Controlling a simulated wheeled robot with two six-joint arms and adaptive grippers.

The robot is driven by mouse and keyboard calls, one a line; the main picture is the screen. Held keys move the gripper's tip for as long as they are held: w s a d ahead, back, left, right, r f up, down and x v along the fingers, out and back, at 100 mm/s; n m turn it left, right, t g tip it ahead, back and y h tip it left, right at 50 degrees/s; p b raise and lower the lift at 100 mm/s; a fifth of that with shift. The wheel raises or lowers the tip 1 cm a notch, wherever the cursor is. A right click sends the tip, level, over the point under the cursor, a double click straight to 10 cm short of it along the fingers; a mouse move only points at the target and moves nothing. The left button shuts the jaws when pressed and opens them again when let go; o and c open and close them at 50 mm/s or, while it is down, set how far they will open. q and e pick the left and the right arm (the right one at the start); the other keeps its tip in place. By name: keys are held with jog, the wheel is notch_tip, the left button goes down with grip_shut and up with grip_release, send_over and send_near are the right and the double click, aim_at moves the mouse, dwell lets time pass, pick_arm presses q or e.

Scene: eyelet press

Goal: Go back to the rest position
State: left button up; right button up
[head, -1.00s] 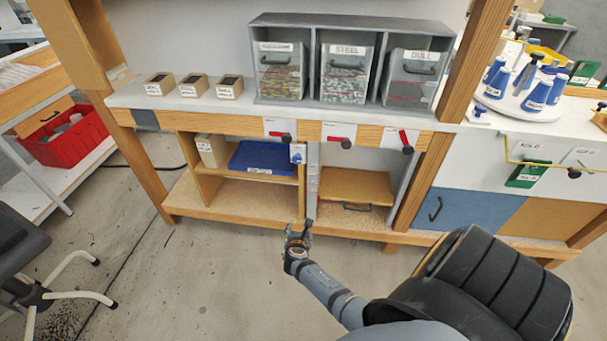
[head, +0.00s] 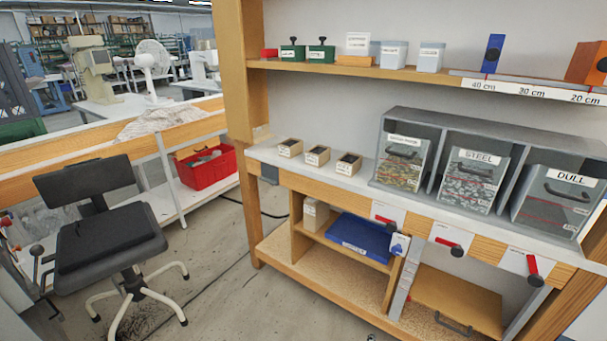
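Neither of my grippers can be made out in the head view. A tiny dark bit shows at the bottom edge below the bench, too small to tell what it is. The task names no object. The workbench (head: 262,153) stands ahead and to the right, with three bins on its top labelled, among others, STEEL (head: 472,182) and DULL (head: 553,200). Whether my grippers hold anything is hidden.
A black chair (head: 110,235) stands at the left, near a red crate (head: 205,168) on a low shelf. Three small boxes (head: 317,155) line the bench top. A blue tray (head: 360,236) lies under it. The floor (head: 225,290) between chair and bench is clear.

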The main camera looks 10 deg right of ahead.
pick_arm(q)
jog(key=s+a+f+g+y, duration=0.1)
jog(key=s+a+f, duration=0.15)
jog(key=f, duration=0.85)
jog(key=s+a+f+g, duration=0.15)
jog(key=s+f, duration=0.25)
jog(key=f, duration=0.7)
jog(key=s+a+f+g+y, duration=0.1)
jog(key=s+a+f, duration=0.3)
jog(key=s+f, duration=0.75)
pick_arm(e)
jog(key=s+a+f+m+g+y, duration=0.25)
jog(key=s+f+m, duration=0.4)
jog(key=s, duration=0.55)
jog(key=s+a+f+m+g+y, duration=0.1)
jog(key=s+a+f+m+g, duration=0.15)
jog(key=s+f+m, duration=0.7)
jog(key=s+a+f+m+g+y, duration=0.1)
jog(key=s+a+f+m+y, duration=0.2)
jog(key=s, duration=1.2)
pick_arm(q)
notch_tip(320, 180, up, 14)
jog(key=p, duration=1.3)
jog(key=shift+s+f, duration=0.15)
jog(key=shift+s, duration=0.3)
pick_arm(e)
notch_tip(320, 180, up, 13)
jog(key=h, duration=0.1)
jog(key=shift+d+m, duration=0.25)
jog(key=shift+m, duration=0.05)
